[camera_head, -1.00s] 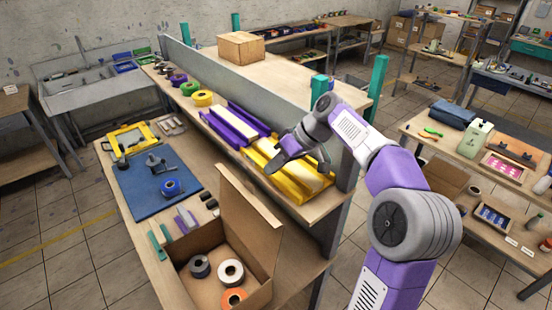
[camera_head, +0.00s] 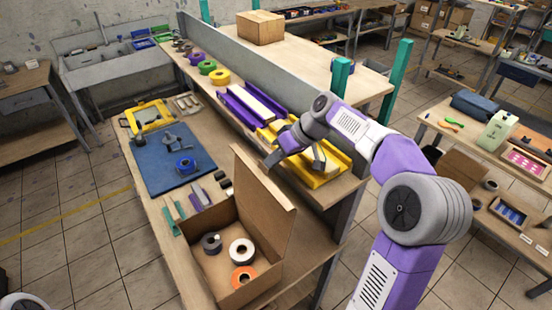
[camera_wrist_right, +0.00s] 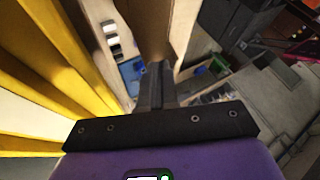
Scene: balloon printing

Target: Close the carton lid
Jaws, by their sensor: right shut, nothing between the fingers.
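The open cardboard carton (camera_head: 262,287) stands at the near end of the workbench. Its lid (camera_head: 262,199) is raised, standing up along the carton's right side. Inside are a grey roll (camera_head: 212,243), a white roll (camera_head: 241,251) and an orange roll (camera_head: 243,278). My right gripper (camera_head: 273,160) is above the bench beside the yellow tray, beyond the lid and apart from it. In the right wrist view its fingers (camera_wrist_right: 156,84) are together and empty. My left gripper is out of view.
The yellow tray (camera_head: 325,177) and purple tray (camera_head: 240,108) lie on the raised shelf. A blue mat (camera_head: 150,165) lies on the lower bench surface. A grey partition (camera_head: 245,70) and teal posts (camera_head: 341,75) stand behind the shelf.

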